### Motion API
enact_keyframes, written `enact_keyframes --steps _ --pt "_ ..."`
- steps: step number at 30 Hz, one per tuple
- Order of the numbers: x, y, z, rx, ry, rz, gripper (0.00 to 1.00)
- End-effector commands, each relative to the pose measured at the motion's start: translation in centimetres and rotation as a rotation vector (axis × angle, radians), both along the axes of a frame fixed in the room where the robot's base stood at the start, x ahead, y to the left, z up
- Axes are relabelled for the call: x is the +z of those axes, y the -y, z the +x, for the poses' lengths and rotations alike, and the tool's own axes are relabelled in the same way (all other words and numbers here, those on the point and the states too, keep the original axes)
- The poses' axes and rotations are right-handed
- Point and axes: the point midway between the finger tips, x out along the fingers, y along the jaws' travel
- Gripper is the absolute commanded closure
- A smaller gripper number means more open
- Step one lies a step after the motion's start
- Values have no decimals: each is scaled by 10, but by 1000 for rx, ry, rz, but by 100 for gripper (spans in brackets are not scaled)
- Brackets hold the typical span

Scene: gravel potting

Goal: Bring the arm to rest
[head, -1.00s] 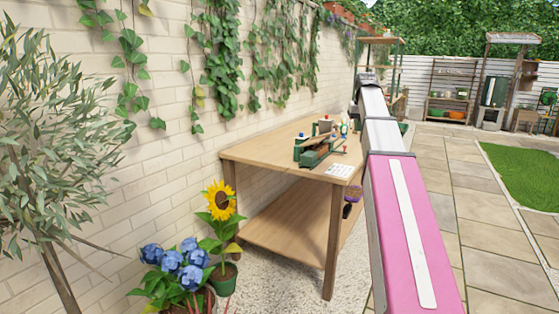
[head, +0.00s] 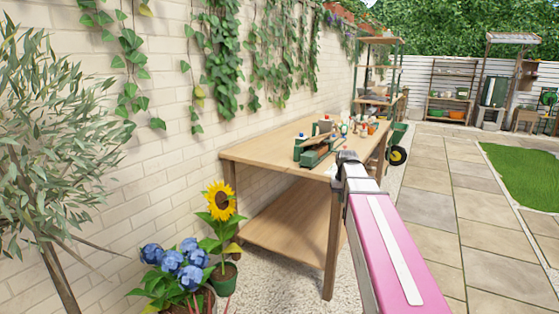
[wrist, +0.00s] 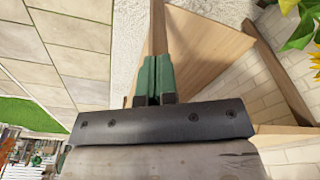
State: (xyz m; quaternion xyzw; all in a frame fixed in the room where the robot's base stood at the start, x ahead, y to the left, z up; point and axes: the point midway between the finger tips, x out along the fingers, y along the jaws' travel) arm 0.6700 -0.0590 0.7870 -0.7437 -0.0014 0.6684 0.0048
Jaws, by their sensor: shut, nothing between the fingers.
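My gripper (wrist: 156,66) shows in the wrist view with its two green fingers together and nothing between them. It is above or beside the wooden table (wrist: 205,45), whose leg and shelf show around the fingers; I cannot tell the gap. In the head view my pink and white arm reaches up from the lower right, its far visible end in front of the right side of the table (head: 262,150). The gripper itself is not clearly seen there.
A green toolbox (head: 312,155) and several bottles and pots stand on the table. A sunflower (head: 220,200) and blue flowers (head: 178,265) stand at front left by the brick wall (head: 120,180). A wheelbarrow wheel (head: 397,155) shows behind. The paving (head: 430,205) at right is clear.

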Motion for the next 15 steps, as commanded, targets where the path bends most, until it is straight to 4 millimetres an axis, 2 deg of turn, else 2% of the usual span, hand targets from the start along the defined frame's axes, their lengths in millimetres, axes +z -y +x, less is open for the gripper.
enact_keyframes --steps 1,6,15 --pt "-21 -6 -17 2 -12 0 100" --pt "-78 -21 -55 1 -35 -1 100" --pt "-162 -45 -133 3 -74 -5 100"
